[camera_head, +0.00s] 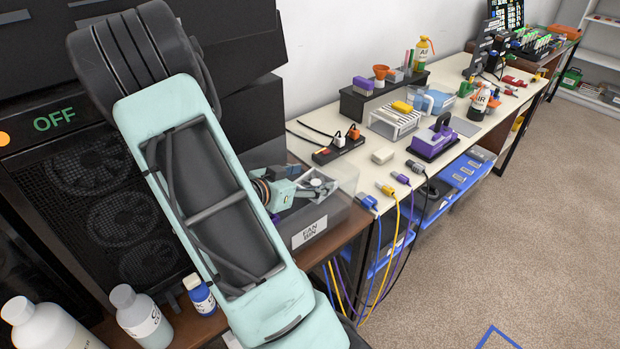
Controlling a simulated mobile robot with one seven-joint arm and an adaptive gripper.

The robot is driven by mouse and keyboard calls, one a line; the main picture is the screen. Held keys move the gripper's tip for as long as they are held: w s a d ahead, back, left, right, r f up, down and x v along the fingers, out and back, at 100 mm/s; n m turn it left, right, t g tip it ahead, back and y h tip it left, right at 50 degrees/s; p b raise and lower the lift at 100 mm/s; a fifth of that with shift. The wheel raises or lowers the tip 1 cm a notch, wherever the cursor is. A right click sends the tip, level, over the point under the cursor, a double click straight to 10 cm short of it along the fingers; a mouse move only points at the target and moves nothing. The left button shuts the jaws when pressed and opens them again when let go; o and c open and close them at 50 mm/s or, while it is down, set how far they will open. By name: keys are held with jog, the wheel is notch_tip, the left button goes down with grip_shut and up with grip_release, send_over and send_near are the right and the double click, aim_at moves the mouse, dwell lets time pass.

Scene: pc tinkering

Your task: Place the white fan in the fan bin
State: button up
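The fan bin (309,233) is a dark grey open box labelled "FAN BIN" on the brown surface just right of my arm. My gripper (318,187) is over or inside the bin's opening, pointing right, and is seen small and partly covered by my own arm. Small grey-white parts show at its end. I cannot tell whether they are only fingers or also part of a white fan. Whether the fingers are open or shut is unclear. No white fan can be clearly made out; the bin's inside is mostly hidden.
A dark PC case (85,190) with fan grilles stands at left. White bottles (142,316) and a small blue bottle (199,295) stand in front. A cream workbench (412,150) with tools and parts runs right, with cables hanging off its edge. The carpet (520,220) is mostly clear.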

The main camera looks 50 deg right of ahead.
jog(key=shift+o, duration=1.3)
notch_tip(320, 180, up, 10)
jog(key=shift+w, duration=0.1)
